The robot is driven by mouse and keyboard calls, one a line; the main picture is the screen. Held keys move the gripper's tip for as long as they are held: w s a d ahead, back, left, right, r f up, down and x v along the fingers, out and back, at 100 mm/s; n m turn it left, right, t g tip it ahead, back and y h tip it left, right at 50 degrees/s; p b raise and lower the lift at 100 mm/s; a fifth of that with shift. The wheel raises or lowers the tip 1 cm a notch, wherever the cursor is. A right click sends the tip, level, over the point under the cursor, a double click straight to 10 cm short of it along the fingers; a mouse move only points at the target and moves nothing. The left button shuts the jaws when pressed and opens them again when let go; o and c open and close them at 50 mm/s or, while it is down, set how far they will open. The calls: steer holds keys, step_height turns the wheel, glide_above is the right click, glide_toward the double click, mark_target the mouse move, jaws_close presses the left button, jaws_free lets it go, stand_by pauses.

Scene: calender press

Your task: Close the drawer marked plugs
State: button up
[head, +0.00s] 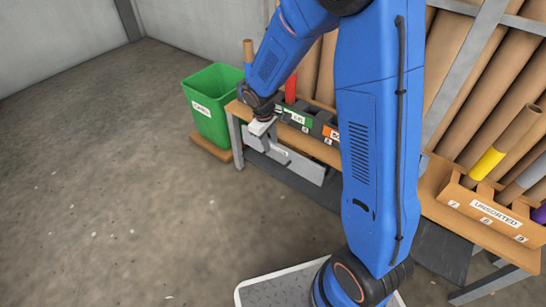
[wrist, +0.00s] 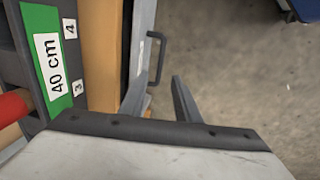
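A grey drawer front (head: 310,169) hangs under the wooden bench, partly hidden by my arm. Its lettering is too small to read. In the wrist view the drawer front (wrist: 143,30) runs along the bench edge with a dark bar handle (wrist: 162,55). It seems to stand out a little from the bench edge; how far it is open I cannot tell. My gripper (head: 261,126) is above the left part of the drawer front.
The bench (head: 455,207) carries a dark rack with a green "40 cm" label (wrist: 55,64) and an "unsorted" rack (head: 493,218) holding tubes. A green bin (head: 211,112) stands left of the bench. The concrete floor in front is clear.

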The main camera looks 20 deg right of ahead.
mark_target(274, 160)
steer(key=f, duration=0.3)
steer(key=d+f, duration=0.1)
steer(key=f, duration=0.2)
steer(key=w+f, duration=0.1)
steer(key=f, duration=0.3)
steer(key=shift+d+f, duration=0.1)
steer(key=shift+d, duration=0.2)
jaws_close()
